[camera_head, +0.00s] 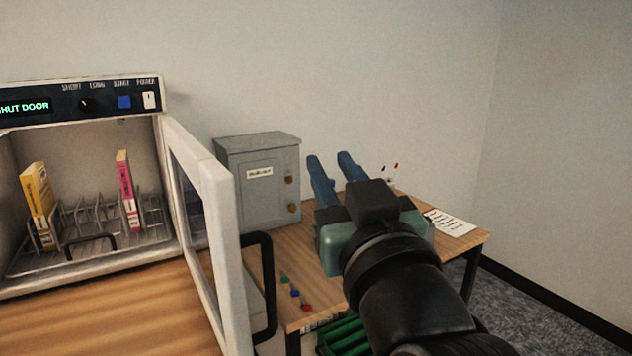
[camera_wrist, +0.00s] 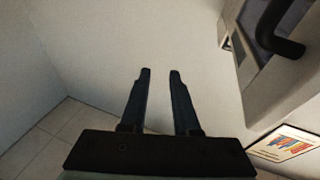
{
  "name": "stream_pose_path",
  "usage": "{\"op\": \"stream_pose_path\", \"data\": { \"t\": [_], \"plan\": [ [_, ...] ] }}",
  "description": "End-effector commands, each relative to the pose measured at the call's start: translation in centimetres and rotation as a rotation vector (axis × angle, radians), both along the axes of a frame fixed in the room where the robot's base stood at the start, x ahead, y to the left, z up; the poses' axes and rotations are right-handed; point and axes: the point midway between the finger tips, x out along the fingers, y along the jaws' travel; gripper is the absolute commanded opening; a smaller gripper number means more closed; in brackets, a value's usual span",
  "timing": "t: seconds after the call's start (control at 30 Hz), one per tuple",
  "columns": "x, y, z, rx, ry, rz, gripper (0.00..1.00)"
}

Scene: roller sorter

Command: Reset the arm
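My gripper (camera_head: 332,172) is in the middle right of the head view, raised in front of the table and the wall. Its two blue fingers stand apart with nothing between them. In the wrist view the fingers of my gripper (camera_wrist: 160,75) also show a clear gap, with pale wall behind. My arm reaches in from the bottom right of the head view. No object is held.
An open machine (camera_head: 80,82) at left displays "SHUT DOOR" and holds a yellow box (camera_head: 38,195) and a pink box (camera_head: 127,190) in a rack. Its open door (camera_head: 205,210) juts toward my arm. A grey cabinet (camera_head: 258,175), small coloured pieces and paper (camera_head: 450,222) are on the table (camera_head: 275,260).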

Motion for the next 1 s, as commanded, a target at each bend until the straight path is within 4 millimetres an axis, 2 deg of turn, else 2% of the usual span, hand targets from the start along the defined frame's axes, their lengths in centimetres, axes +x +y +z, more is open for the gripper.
{"op": "stream_pose_path", "data": {
  "t": [0.03, 0.1, 0.17, 0.3, 0.33, 0.8, 1.0],
  "plan": [
    [-1.7, 0.7, 2.7, 0.015, -0.098, -0.047, 0.30],
    [-4.5, 1.1, 6.3, 0.047, -0.243, -0.112, 0.30],
    [-7.4, 1.5, 9.1, 0.074, -0.366, -0.150, 0.30],
    [-14.6, 2.3, 14.3, 0.132, -0.627, -0.200, 0.30],
    [-13.8, 2.1, 16.2, 0.129, -0.605, -0.202, 0.30],
    [-13.4, 2.0, 30.6, 0.124, -0.594, -0.203, 0.30],
    [-13.4, 2.0, 34.9, 0.123, -0.593, -0.204, 0.30]
  ]
}}
